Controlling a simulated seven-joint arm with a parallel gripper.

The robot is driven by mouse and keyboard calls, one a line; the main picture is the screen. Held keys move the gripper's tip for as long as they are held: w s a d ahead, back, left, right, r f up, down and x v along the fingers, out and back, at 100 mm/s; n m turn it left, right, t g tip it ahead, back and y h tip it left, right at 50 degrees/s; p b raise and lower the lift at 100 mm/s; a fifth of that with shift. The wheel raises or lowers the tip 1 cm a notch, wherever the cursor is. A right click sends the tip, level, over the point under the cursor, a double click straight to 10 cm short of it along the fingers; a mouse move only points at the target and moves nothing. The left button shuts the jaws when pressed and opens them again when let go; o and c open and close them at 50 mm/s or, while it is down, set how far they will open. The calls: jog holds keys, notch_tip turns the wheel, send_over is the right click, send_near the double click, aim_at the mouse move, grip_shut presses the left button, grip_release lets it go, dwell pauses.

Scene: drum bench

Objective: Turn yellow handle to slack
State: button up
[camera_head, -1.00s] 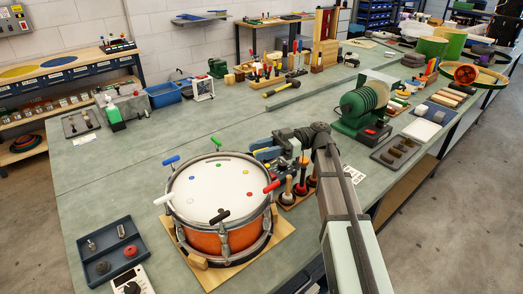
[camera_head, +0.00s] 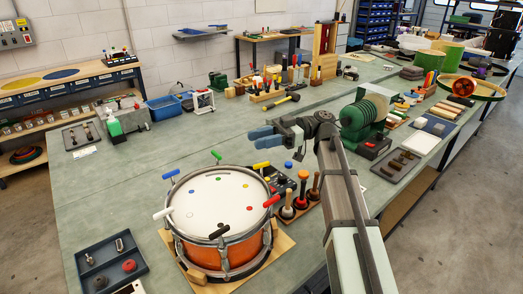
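The orange drum (camera_head: 232,250) with a white head (camera_head: 215,210) stands on a wooden board at the near middle. Several coloured handles sit around its rim. The yellow handle (camera_head: 261,165) is at the back right of the rim, in plain view, between the green handle (camera_head: 216,155) and the red handle (camera_head: 272,200). My gripper (camera_head: 255,138) is above and behind the yellow handle in the picture, apart from it. Its two blue-grey fingers point left with a gap between them, and nothing shows in it.
The blue handle (camera_head: 171,174), white handle (camera_head: 163,213) and black handle (camera_head: 219,231) are also on the rim. Upright wooden-handled tools (camera_head: 301,190) stand close right of the drum. A dark tray (camera_head: 108,262) lies at front left. The bench behind and left of the drum is clear.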

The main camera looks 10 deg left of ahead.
jog(key=shift+r, duration=0.8)
jog(key=shift+c, duration=0.4)
